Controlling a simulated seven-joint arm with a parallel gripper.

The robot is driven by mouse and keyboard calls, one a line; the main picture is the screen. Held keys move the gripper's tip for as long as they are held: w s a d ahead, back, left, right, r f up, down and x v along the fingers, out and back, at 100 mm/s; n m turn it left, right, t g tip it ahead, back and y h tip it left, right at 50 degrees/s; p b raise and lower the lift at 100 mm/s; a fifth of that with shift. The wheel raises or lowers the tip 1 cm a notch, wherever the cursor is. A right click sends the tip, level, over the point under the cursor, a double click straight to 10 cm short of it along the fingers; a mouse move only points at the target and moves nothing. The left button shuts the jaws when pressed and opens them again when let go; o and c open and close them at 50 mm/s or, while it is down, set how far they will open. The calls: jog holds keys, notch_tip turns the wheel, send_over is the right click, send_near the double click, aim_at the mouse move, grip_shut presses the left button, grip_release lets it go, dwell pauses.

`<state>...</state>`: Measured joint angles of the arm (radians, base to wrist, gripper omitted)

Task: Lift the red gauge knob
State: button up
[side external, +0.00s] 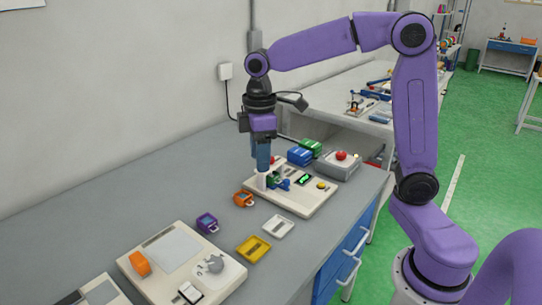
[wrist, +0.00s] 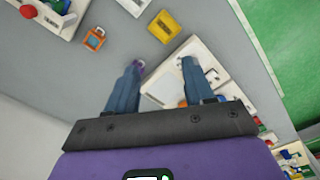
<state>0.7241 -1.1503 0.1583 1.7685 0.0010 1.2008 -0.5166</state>
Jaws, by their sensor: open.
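In the side external view a round red knob (side external: 341,155) sits on a grey box at the back of the bench. In the wrist view a round red knob (wrist: 27,12) shows at the top left corner, beside blue and green parts. I cannot tell whether both are the same knob. My gripper (side external: 262,172) points down, in front of a pale panel (side external: 300,208) in the side external view, left of the red knob and apart from it. In the wrist view its fingers (wrist: 162,63) are apart with nothing held between them.
An orange block (side external: 243,198), a purple block (side external: 207,222), a yellow tray (side external: 253,249) and a white tray (side external: 279,227) lie on the grey bench. Blue (side external: 299,156) and green (side external: 311,147) blocks stand behind.

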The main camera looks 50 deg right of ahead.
jog(key=w+d+m, duration=0.1)
jog(key=w+d, duration=0.7)
jog(key=d, duration=0.4)
jog(key=w+d+m, duration=0.1)
jog(key=w+d, duration=0.6)
jog(key=d, duration=0.4)
jog(key=f, duration=1.6)
jog(key=shift+w+f, duration=0.2)
jog(key=shift+c, duration=0.4)
